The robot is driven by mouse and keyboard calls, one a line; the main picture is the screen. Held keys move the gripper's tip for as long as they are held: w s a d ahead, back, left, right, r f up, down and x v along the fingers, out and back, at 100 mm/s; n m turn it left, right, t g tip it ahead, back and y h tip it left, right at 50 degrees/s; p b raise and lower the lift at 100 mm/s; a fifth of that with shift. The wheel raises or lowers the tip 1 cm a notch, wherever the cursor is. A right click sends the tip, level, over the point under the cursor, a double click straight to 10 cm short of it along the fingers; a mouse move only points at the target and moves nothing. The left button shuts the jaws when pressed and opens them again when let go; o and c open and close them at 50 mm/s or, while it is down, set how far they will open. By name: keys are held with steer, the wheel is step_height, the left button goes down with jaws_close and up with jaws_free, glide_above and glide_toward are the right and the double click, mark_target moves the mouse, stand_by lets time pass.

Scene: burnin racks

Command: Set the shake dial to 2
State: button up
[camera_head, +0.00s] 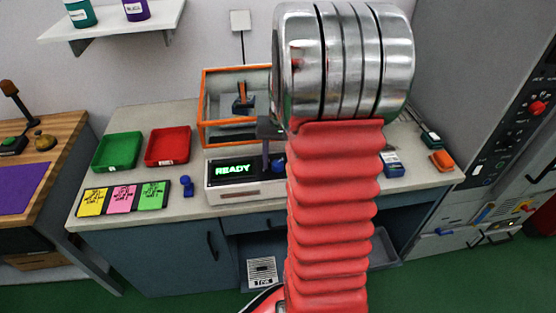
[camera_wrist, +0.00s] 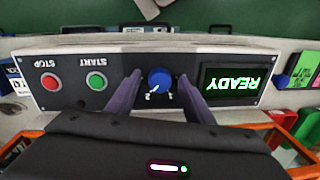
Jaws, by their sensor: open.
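The shake dial is a round blue knob (camera_wrist: 160,80) on the dark front panel (camera_wrist: 120,68) of a pale machine, seen upside down in the wrist view. A white mark on the knob points toward the lower-left of that picture, near small white numerals too small to read surely. My gripper (camera_wrist: 159,76) is open, with one dark finger on each side of the knob; I cannot tell whether they touch it. In the head view the knob (camera_head: 278,166) shows partly beside my arm, right of the green READY display (camera_head: 232,169).
The panel also bears a red STOP button (camera_wrist: 52,82) and a green START button (camera_wrist: 96,81). An orange-framed clear box (camera_head: 222,108) stands behind the panel. Green (camera_head: 117,152) and red (camera_head: 168,146) trays and coloured cards (camera_head: 124,198) lie left on the bench.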

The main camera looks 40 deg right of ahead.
steer(key=shift+c, duration=0.5)
steer(key=c, duration=0.9)
steer(key=shift+c, duration=0.2)
steer(key=shift+n, duration=1.1)
steer(key=o, duration=1)
steer(key=shift+o, duration=0.2)
steer(key=shift+r, duration=0.15)
